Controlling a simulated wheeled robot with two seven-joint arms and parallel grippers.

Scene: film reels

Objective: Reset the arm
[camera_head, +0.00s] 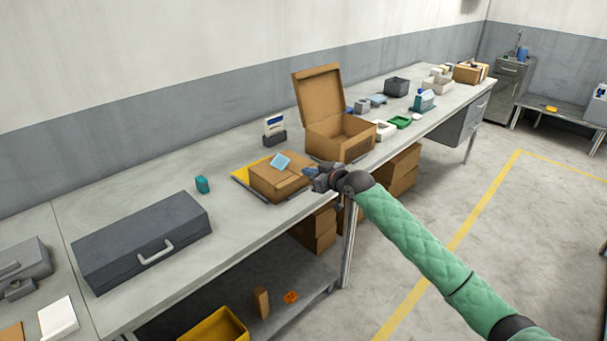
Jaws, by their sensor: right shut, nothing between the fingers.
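My right arm, in a green padded sleeve, reaches in from the lower right of the head view. My right gripper (314,174) is shut and empty at the front edge of the long workbench (235,231). I cannot tell whether the gripper touches this box. An open cardboard box (340,137) with its lid raised stands behind the gripper. My left gripper is out of view.
Boxes sit under the bench. The floor at right (535,235) is clear.

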